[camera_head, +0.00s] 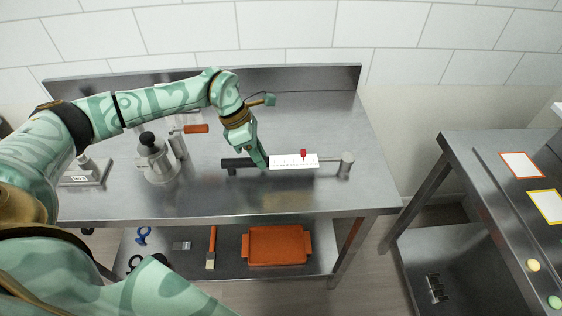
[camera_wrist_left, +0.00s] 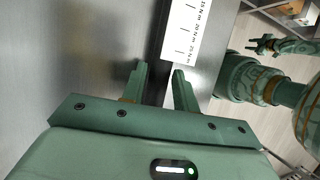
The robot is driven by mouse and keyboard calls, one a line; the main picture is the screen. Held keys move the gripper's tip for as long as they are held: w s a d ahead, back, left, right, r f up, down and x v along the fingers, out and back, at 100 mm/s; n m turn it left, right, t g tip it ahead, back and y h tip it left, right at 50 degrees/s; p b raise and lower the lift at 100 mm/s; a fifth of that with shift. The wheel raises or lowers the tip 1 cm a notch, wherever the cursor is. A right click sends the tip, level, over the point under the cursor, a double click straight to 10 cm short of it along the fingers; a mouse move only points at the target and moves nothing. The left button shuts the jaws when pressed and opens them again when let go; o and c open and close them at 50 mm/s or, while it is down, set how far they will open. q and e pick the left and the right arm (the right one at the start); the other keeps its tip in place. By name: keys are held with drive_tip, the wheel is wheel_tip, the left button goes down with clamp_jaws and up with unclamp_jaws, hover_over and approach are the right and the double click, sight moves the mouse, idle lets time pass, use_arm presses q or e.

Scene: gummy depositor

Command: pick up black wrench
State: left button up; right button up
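The black wrench (camera_head: 238,162) lies flat across the steel table, with a black end on the left, a white scale strip (camera_head: 293,161) and a round metal head (camera_head: 345,165) on the right. My left gripper (camera_head: 263,164) is down at the wrench, near where the black part meets the strip. In the left wrist view, its two fingers (camera_wrist_left: 160,72) are apart, with the scale strip (camera_wrist_left: 183,35) just beyond the right finger. That finger hides part of the wrench; I see no clear grip. What seems to be my right gripper (camera_wrist_left: 265,45) shows small at the upper right there.
A small red piece (camera_head: 303,154) shows at the strip. An orange tray (camera_head: 277,246) and a brush (camera_head: 212,247) lie on the lower shelf. The table right of the wrench is clear.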

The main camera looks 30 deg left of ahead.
use_arm(q)
drive_tip(key=x, duration=0.3)
clamp_jaws()
drive_tip(key=shift+r, duration=0.1)
drive_tip(key=shift+r, duration=0.45)
wheel_tip(320, 180, up, 3)
drive_tip(key=shift+f, duration=0.15)
drive_tip(key=s+d+r+p, duration=0.1)
drive_tip(key=s+r+p, duration=0.1)
drive_tip(key=s+r, duration=0.7)
drive_tip(key=s, duration=0.5)
drive_tip(key=shift+d+r, duration=0.2)
drive_tip(key=shift+d, duration=0.1)
